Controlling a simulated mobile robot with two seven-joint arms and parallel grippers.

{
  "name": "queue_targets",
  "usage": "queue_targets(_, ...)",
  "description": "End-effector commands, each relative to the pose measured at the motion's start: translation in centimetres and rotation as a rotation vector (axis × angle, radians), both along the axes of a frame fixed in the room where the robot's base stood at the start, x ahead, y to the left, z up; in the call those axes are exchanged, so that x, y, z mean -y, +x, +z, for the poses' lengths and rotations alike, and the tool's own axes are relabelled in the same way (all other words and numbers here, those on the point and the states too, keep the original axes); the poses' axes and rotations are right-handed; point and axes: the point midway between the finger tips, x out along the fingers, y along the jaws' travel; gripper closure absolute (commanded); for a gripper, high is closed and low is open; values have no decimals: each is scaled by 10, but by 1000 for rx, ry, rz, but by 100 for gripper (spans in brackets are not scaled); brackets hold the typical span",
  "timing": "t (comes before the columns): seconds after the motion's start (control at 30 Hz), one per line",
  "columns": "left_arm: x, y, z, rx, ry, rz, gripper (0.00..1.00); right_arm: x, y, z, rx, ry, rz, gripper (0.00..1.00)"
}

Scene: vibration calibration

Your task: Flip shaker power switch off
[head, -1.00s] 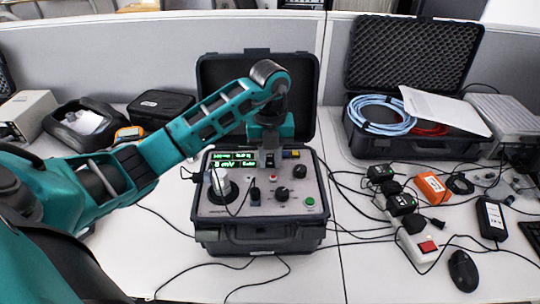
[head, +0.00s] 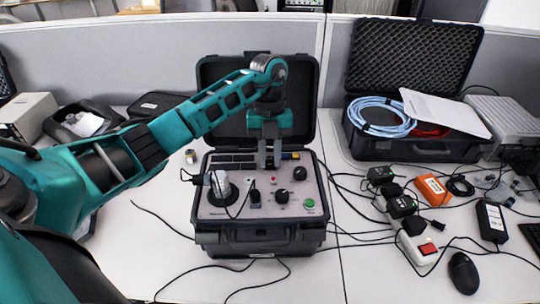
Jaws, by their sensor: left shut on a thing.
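The shaker unit is an open black case (head: 262,240) with a grey control panel (head: 235,206), in the middle of the head view. A silver shaker head (head: 220,184) stands at the panel's left. The display (head: 232,160) near the panel's top is dark. My left gripper (head: 269,164) points down at the panel's upper middle, right of the display, and is shut on the small power switch, which its fingers hide. I cannot see the switch's position. My right gripper is not in view.
The panel also carries a red button (head: 273,180), black knobs (head: 281,196) and a green button (head: 310,203). The raised lid (head: 220,75) stands behind my gripper. Cables, a power strip (head: 415,240) and a mouse (head: 463,271) lie to the right. The front left table is mostly clear.

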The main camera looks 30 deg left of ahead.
Motion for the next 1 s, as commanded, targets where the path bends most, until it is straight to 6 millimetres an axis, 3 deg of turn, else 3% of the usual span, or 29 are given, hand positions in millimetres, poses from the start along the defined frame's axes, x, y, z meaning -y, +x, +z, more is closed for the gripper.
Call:
queue_targets(0.23,0,0,0,-1,0,1,100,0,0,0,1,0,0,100)
queue_targets(0.27,0,0,0,-1,0,1,75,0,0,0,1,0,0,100)
queue_targets(0.5,0,0,0,0,0,1,52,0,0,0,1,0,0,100)
queue_targets(1.0,0,-1,0,8,6,-1,51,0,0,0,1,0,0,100)
